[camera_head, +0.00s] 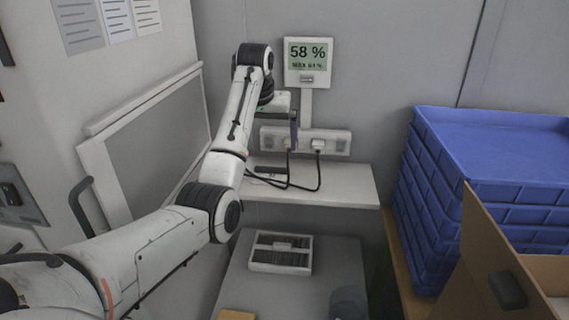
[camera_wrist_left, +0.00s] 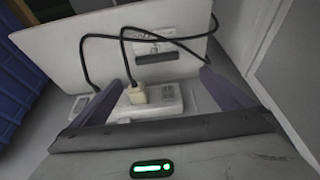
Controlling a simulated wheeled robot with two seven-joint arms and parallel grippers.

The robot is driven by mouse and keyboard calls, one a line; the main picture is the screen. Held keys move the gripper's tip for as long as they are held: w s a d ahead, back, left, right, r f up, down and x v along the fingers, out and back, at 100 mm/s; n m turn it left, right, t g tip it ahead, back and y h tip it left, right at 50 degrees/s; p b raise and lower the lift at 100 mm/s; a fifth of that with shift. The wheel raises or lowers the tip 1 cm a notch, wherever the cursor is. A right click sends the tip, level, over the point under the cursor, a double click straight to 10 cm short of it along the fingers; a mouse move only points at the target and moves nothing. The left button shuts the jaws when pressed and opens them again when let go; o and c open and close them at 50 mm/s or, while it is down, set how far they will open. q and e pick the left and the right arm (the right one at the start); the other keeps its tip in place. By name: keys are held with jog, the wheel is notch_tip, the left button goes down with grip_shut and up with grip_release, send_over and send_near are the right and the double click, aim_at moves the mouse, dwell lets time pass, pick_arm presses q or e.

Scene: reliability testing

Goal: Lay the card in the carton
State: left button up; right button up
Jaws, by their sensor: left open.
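The brown cardboard carton (camera_head: 480,245) stands at the lower right of the head view, cut off by the frame edge. I cannot identify the card with certainty. A small flat piece with a dark band (camera_wrist_left: 155,50) lies on the white shelf in the left wrist view; it shows as a dark patch on the shelf in the head view (camera_head: 270,171). My left gripper (camera_head: 293,130) is in front of the wall outlets above the shelf. Its two fingers are apart and empty in the left wrist view (camera_wrist_left: 162,82), with a plug beyond them. My right gripper is not in view.
A white shelf (camera_head: 345,185) holds black cables from a wall socket strip (camera_head: 335,142). Stacked blue crates (camera_head: 425,190) stand between shelf and carton. A slotted white tray (camera_head: 280,268) and a clear cup (camera_head: 348,302) are on the grey surface below. A display (camera_head: 308,62) hangs above.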

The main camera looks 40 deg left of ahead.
aim_at(271, 169)
pick_arm(q)
jog(key=x, duration=0.3)
jog(key=shift+s+a+f, duration=0.15)
jog(key=shift+f, duration=0.6)
jog(key=x, duration=0.2)
jog(key=d+p+x, duration=0.1)
jog(key=x, duration=0.1)
jog(key=shift+a+f, duration=0.1)
jog(key=shift+f, duration=0.15)
jog(key=shift+w+a+f, duration=0.15)
jog(key=shift+w+f, duration=0.15)
jog(key=shift+f, duration=0.15)
jog(key=c, duration=1)
jog(key=shift+c, duration=1)
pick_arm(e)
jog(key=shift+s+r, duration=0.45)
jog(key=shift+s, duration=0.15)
pick_arm(q)
jog(key=shift+r, duration=0.15)
